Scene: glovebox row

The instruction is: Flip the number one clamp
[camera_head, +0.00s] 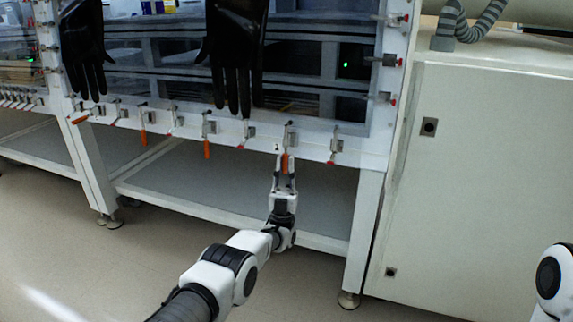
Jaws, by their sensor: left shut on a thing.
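The number one clamp (290,137) is on the white lower rail of the glovebox, beside a small label that looks like a 1. Its orange handle (285,163) hangs downward below the clamp body. My left gripper (285,172) reaches up from below and is shut on this handle. The fingers cover part of the handle's sides. My right gripper is out of view; only a white piece of my right arm shows at the lower right edge.
Several other clamps line the rail, including one with a hanging orange handle (207,149) to the left and one (335,145) to the right. Black gloves (238,50) hang in front of the window. A grey shelf (220,180) lies below. A white cabinet (460,190) stands at right.

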